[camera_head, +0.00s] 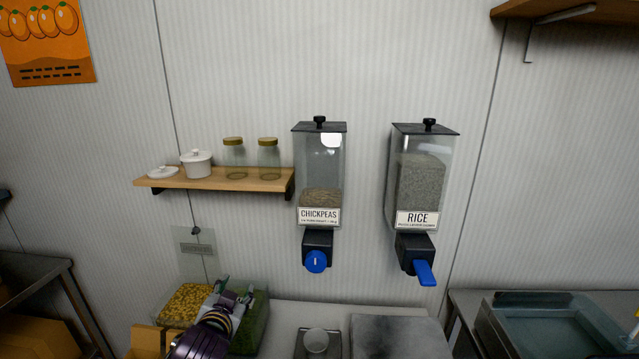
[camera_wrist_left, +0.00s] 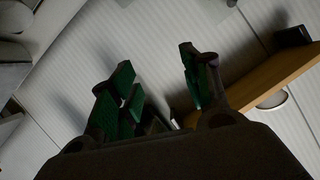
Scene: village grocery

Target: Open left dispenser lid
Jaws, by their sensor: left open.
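The left dispenser (camera_head: 321,165) is a clear wall-mounted box labelled CHICKPEAS, partly filled, with a blue knob (camera_head: 316,262) at its outlet. Its dark flat lid (camera_head: 335,127) lies shut on top and has a black knob (camera_head: 319,121). My left gripper (camera_head: 235,290) is low in the head view, below and to the left of the dispenser and well apart from it. In the left wrist view its green-padded fingers (camera_wrist_left: 158,85) are spread with nothing held between them. My right gripper is not in view.
A RICE dispenser (camera_head: 423,175) hangs to the right. A wooden shelf (camera_head: 222,181) with jars and a white pot is left of the chickpeas dispenser; a shelf also shows in the left wrist view (camera_wrist_left: 262,80). Clear bins with yellow (camera_head: 184,306) and green contents stand by my gripper.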

